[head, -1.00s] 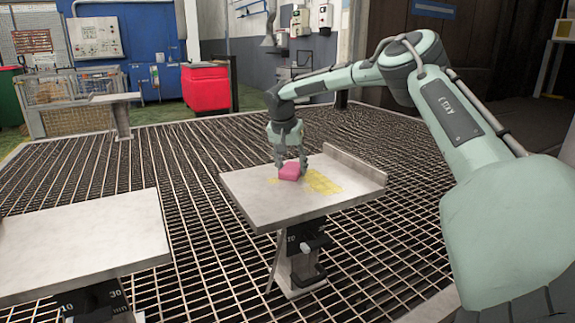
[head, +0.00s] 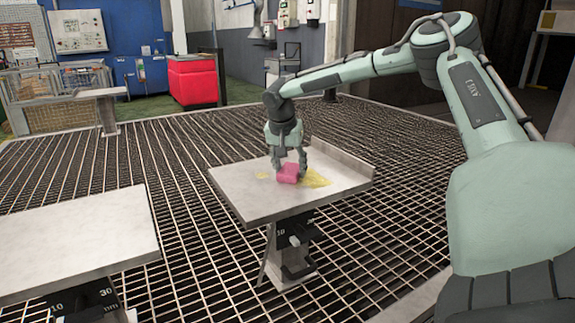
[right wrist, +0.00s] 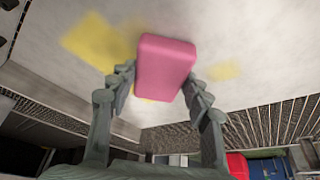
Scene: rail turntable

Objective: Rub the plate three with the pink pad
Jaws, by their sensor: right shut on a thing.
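A pink pad (head: 288,173) is held between the fingers of my right gripper (head: 289,163). It is low over the pale metal plate (head: 245,203) in the middle of the head view and appears to rest on it. Yellow marks (head: 315,178) lie on this plate to the right of the pad, with a smaller one to its left. In the right wrist view the pad (right wrist: 165,65) sits between the fingertips (right wrist: 160,82), with a yellow patch (right wrist: 98,38) on each side. I cannot read a number three on this plate. My left gripper is out of view.
A second bare plate (head: 75,240) stands at the front left, its stand marked with numbers. A smaller plate (head: 100,93) is farther back. The plate being touched has a raised rim (head: 343,158) at its far right. Open grating (head: 180,170) lies between the plates.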

